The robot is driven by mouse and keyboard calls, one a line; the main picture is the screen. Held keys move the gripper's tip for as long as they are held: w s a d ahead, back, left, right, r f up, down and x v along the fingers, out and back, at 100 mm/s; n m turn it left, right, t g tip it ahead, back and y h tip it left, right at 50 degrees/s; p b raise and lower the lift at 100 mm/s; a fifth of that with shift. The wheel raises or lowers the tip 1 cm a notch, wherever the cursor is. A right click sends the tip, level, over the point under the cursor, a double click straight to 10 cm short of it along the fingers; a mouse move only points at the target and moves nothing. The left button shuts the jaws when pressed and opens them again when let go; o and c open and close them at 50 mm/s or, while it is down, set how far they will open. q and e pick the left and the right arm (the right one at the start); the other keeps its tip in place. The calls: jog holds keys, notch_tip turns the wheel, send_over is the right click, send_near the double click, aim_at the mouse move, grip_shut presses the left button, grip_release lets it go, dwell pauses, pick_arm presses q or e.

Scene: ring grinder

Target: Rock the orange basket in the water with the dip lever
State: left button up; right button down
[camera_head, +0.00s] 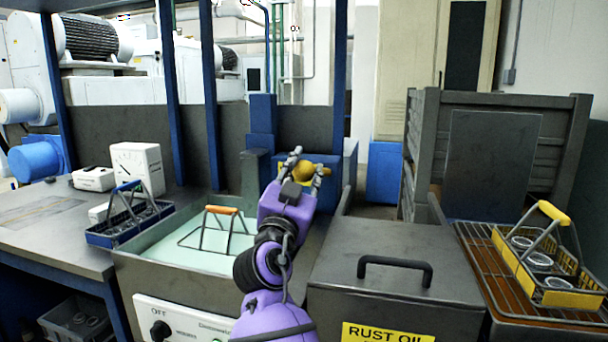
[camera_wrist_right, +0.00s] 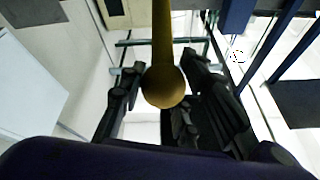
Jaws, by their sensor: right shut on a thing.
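The dip lever ends in a yellow ball knob (camera_head: 304,172) behind the water tank. My right gripper (camera_head: 308,163) is shut on this knob, with a finger on each side of it. In the right wrist view the knob (camera_wrist_right: 164,88) sits between the fingers, and its yellow rod runs up out of view. The orange basket, known by its orange handle (camera_head: 222,210), stands in the pale green water of the tank (camera_head: 160,270). Its wire handle frame shows above the water; its lower part is hidden. My left gripper is not in view.
A closed rust oil box (camera_head: 385,295) with a black handle is to the right. A yellow-handled basket (camera_head: 552,211) holding rings stands on a rack at far right.

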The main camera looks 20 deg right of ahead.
jog(key=c, duration=1.4)
grip_release()
jog(key=shift+s+d, duration=0.1)
jog(key=shift+d, duration=0.2)
jog(key=shift+r, duration=0.1)
jog(key=shift+s+a, duration=0.15)
jog(key=shift+a, duration=0.15)
jog(key=v, duration=1.1)
jog(key=shift+s+a, duration=0.1)
jog(key=shift+s, duration=0.15)
